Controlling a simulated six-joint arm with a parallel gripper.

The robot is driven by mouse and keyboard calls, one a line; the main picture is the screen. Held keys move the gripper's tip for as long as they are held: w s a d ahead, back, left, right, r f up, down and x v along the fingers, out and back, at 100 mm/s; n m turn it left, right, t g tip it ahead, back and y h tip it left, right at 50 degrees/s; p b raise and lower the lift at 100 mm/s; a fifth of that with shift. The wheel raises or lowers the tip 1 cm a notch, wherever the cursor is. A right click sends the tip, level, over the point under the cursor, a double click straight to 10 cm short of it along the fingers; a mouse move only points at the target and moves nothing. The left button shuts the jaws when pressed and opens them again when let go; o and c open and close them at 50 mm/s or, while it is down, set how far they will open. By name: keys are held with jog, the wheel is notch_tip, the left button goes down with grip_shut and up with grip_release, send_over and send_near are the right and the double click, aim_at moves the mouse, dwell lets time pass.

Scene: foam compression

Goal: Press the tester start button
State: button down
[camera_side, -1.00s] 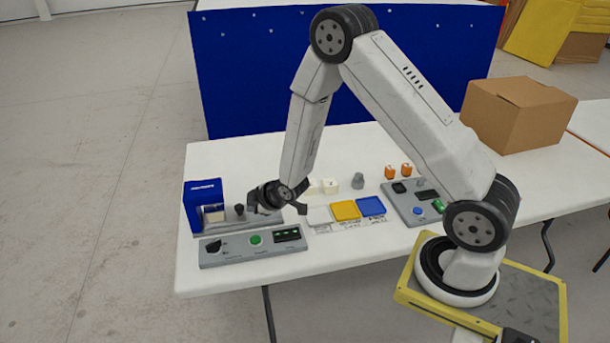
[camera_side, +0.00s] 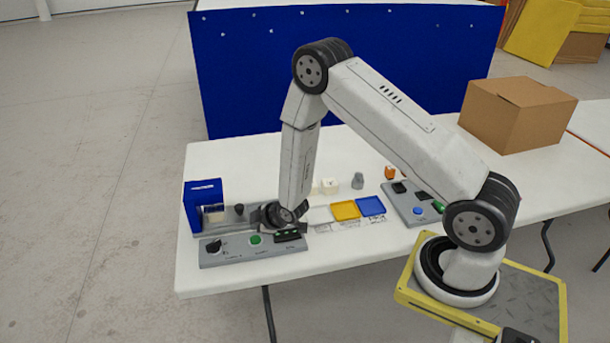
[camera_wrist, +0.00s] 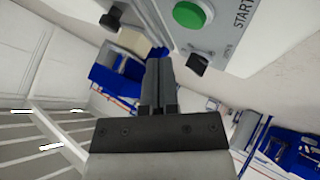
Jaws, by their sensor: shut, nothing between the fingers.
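The round green start button (camera_side: 255,239) sits on a grey control panel (camera_side: 225,257) at the front left of the table. It also shows in the wrist view (camera_wrist: 189,14), beside the lettering "START". The blue tester (camera_side: 203,194) stands behind the panel. My gripper (camera_wrist: 159,62) is shut and empty, its fingers pointing up the picture toward the panel's edge, below and left of the button. In the side view my gripper (camera_side: 271,214) is low near the panel's rear right, apart from the button; its fingertips are hard to make out.
Yellow (camera_side: 345,210) and blue trays (camera_side: 370,206) lie to the right. A second grey control box (camera_side: 402,208) stands beyond them.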

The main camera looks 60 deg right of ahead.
aim_at(252, 236)
jog(key=shift+f, duration=1.15)
jog(key=shift+f, duration=0.85)
dwell(2.5)
jog(key=shift+r, duration=0.95)
